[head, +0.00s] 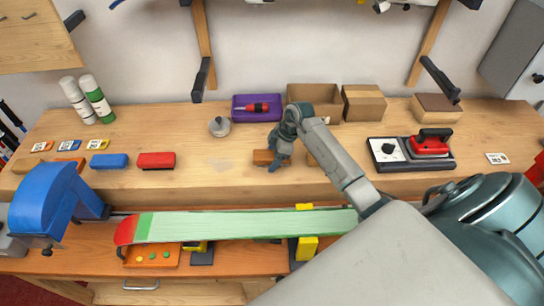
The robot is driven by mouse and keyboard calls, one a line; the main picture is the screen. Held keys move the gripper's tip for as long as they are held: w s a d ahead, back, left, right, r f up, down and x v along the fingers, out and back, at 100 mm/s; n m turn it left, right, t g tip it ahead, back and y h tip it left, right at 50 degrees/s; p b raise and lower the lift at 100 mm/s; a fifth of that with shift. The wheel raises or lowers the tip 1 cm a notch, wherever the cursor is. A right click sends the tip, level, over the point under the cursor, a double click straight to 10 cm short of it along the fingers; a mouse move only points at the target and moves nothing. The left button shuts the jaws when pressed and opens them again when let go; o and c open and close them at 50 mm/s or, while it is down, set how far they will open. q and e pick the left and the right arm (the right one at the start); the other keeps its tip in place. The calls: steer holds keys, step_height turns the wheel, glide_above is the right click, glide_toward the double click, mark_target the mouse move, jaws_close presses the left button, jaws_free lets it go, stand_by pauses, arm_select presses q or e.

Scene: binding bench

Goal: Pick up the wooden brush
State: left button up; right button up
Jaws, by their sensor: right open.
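A small brown wooden block (263,158), which looks like the wooden brush, lies on the back bench. It is partly hidden by my right gripper, so I cannot make out bristles. My right gripper (277,163) is open and points down at the right part of this block, with its fingers over or beside it. I cannot tell whether they touch it. Another bit of brown shows to the right, behind my right arm. My left gripper is not in view.
A green ski (240,225) with a red tip lies across the front. A blue brush (109,160) and a red brush (156,160) lie left. A purple tray (240,114), cardboard boxes (363,103) and a red iron (430,145) stand behind and right.

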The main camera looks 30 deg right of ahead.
mark_target(271, 154)
steer(key=c, duration=1.1)
steer(key=shift+r, duration=0.1)
steer(key=shift+d+r+b, duration=0.1)
steer(key=shift+r+b, duration=0.45)
steer(key=shift+b, duration=0.1)
step_height(271, 154, up, 2)
steer(key=shift+s+b, duration=0.15)
steer(key=shift+b, duration=0.7)
steer(key=shift+s+d+r+b, duration=0.4)
steer(key=shift+s+b, duration=0.4)
steer(key=shift+s, duration=1.75)
steer(key=shift+s+d+r+b, duration=0.15)
steer(key=shift+s+d+b, duration=0.5)
steer(key=shift+s, duration=1.95)
steer(key=shift+s+d+r+b, duration=0.35)
steer(key=shift+s+b, duration=0.55)
steer(key=shift+s, duration=1.65)
